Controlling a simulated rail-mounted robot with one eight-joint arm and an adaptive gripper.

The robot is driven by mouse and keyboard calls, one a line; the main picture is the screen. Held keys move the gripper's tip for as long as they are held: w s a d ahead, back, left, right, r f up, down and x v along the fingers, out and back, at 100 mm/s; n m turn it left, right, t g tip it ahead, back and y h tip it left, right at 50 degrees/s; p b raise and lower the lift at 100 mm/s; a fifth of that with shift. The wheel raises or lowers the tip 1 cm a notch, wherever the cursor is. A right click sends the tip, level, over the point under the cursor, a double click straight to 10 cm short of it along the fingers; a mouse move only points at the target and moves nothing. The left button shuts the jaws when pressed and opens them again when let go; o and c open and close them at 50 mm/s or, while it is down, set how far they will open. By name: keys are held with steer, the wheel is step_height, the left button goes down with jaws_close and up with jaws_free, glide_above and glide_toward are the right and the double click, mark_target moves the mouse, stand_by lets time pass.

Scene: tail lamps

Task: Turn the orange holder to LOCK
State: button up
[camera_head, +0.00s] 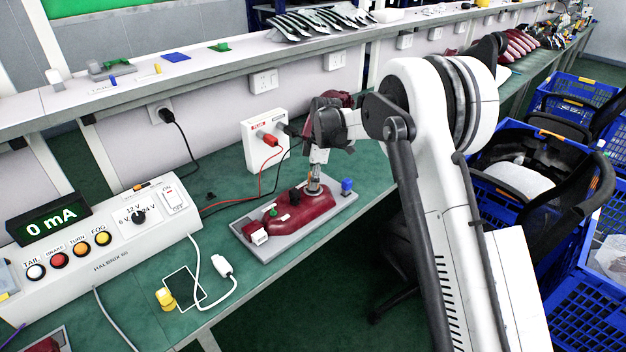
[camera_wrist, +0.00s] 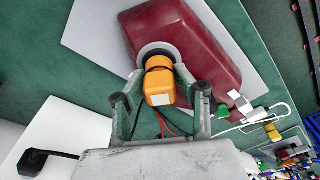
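The orange holder (camera_wrist: 160,82) sits in a round grey socket (camera_wrist: 157,52) at one end of the dark red tail lamp (camera_wrist: 190,40). A pale square patch shows on the holder. My gripper (camera_wrist: 160,76) has its two fingers on either side of the holder, and they look open around it; contact is not clear. In the head view, my gripper (camera_head: 314,180) points down at the far end of the red lamp (camera_head: 290,212), which lies on a grey plate (camera_head: 272,246). The holder is mostly hidden there. No LOCK mark is readable.
A blue piece (camera_head: 347,186) and a white connector (camera_head: 258,236) stand on the plate. A white supply box (camera_head: 264,140) with red and black leads is behind it. The control box (camera_head: 110,240) is left; its display (camera_head: 50,220) reads 0 mA. A yellow piece (camera_head: 165,298) lies in front.

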jaws_close()
steer(key=shift+m+t+b, duration=0.4)
steer(key=shift+m+b, duration=0.45)
steer(key=shift+m, duration=1.45)
steer(key=shift+f+m+b, duration=0.15)
steer(key=shift+m+b, duration=0.25)
steer(key=shift+m, duration=0.4)
steer(key=m, duration=0.3)
steer(key=shift+t+b, duration=0.3)
steer(key=shift+b, duration=0.05)
steer(key=shift+h, duration=0.3)
steer(key=m+b, duration=0.1)
steer(key=m, duration=0.2)
steer(key=shift+s, duration=0.1)
steer(key=o, duration=0.6)
jaws_free()
